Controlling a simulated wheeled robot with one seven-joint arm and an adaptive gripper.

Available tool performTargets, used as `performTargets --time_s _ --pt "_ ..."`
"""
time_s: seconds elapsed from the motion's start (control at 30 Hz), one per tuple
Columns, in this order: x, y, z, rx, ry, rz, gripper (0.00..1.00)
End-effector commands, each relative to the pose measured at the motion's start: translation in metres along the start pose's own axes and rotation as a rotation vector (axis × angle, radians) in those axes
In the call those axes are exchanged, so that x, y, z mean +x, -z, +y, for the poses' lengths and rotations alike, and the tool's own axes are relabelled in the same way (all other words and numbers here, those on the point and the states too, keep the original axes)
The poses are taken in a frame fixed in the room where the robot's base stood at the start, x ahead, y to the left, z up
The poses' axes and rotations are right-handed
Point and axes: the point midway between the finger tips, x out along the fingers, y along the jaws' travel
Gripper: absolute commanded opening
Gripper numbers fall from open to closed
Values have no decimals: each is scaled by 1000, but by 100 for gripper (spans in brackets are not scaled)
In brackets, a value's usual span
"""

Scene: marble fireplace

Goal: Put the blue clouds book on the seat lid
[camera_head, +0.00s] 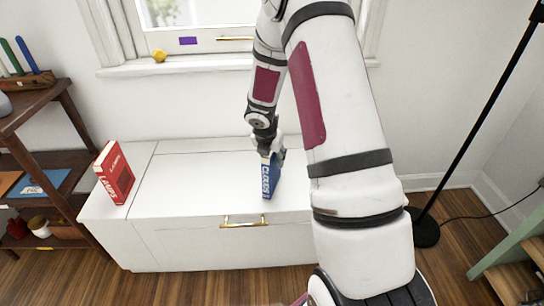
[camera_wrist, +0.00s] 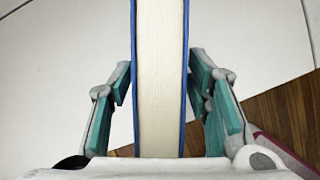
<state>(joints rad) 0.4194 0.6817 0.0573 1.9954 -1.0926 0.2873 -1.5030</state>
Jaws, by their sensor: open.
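The blue clouds book (camera_head: 270,178) stands upright on the white seat lid (camera_head: 190,180), its spine lettering facing the head camera. My gripper (camera_head: 271,151) is at the top of the book. In the wrist view, the book (camera_wrist: 160,80) shows its cream page edges between blue covers. There my gripper (camera_wrist: 165,105) is open, with its teal-padded fingers on both sides of the book. Small gaps show between the pads and the covers. The book's bottom edge on the lid is partly visible in the head view.
A red book (camera_head: 114,173) stands on the bench's left end. A brass handle (camera_head: 243,221) is on the bench front. A dark wooden shelf (camera_head: 40,150) is at the left, and a black lamp pole (camera_head: 480,125) is at the right. The lid's middle is clear.

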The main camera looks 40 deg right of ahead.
Motion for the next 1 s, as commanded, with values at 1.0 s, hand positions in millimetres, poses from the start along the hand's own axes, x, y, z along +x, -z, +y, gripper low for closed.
performTargets --time_s 1.0 --pt "-148 -3 -5 96 17 -22 45"
